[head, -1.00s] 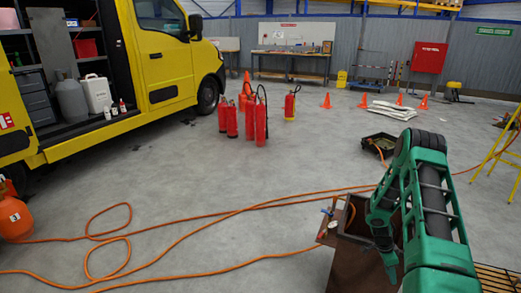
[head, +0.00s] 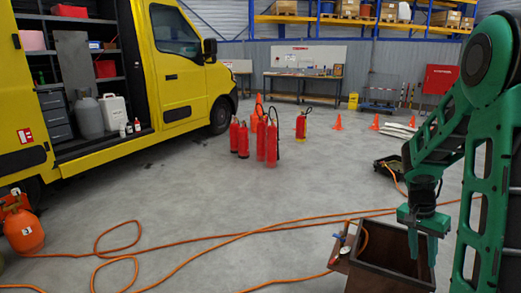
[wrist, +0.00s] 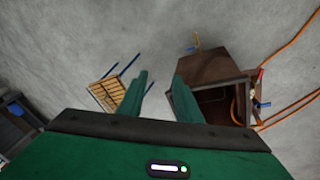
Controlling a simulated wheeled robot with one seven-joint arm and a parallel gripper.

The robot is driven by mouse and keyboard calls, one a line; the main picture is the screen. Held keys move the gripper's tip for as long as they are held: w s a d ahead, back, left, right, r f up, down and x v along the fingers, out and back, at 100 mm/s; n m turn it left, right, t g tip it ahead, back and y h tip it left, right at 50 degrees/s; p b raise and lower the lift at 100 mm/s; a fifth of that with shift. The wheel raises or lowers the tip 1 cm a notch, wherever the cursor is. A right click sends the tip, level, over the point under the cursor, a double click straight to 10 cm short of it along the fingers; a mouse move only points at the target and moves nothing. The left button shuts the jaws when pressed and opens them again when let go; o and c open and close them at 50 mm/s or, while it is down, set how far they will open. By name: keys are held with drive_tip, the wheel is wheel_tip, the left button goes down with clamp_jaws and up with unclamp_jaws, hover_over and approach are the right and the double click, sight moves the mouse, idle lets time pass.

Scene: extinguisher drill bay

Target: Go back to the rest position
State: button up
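My green gripper (head: 424,245) hangs fingers-down over the brown open-topped box (head: 375,272) at the lower right of the head view. In the wrist view my gripper (wrist: 160,88) shows two green fingers standing apart with bare floor between them, so it is open and empty. The brown box (wrist: 212,68) lies just right of the fingers there, and the right finger overlaps its near edge in the picture. My green arm bends high at the right side of the head view and hides part of the back right.
Orange hose (head: 190,243) runs across the floor to the box's valve side. An orange gas cylinder (head: 23,230) stands at left by the yellow van (head: 180,70). Several red extinguishers (head: 266,140) stand mid-floor. A slatted pallet-like item (wrist: 108,92) lies left in the wrist view.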

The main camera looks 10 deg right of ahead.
drive_tip(key=s+a+r+n+y, duration=0.1)
drive_tip(key=s+a+r+n, duration=0.2)
drive_tip(key=s+a+r, duration=0.2)
drive_tip(key=s+a+r+n+t+y, duration=0.1)
drive_tip(key=s+a+r+n, duration=0.3)
drive_tip(key=s+a, duration=0.7)
drive_tip(key=s+r+y, duration=0.1)
drive_tip(key=s, duration=0.2)
drive_tip(key=shift+r+t, duration=0.25)
drive_tip(key=shift+t, duration=0.05)
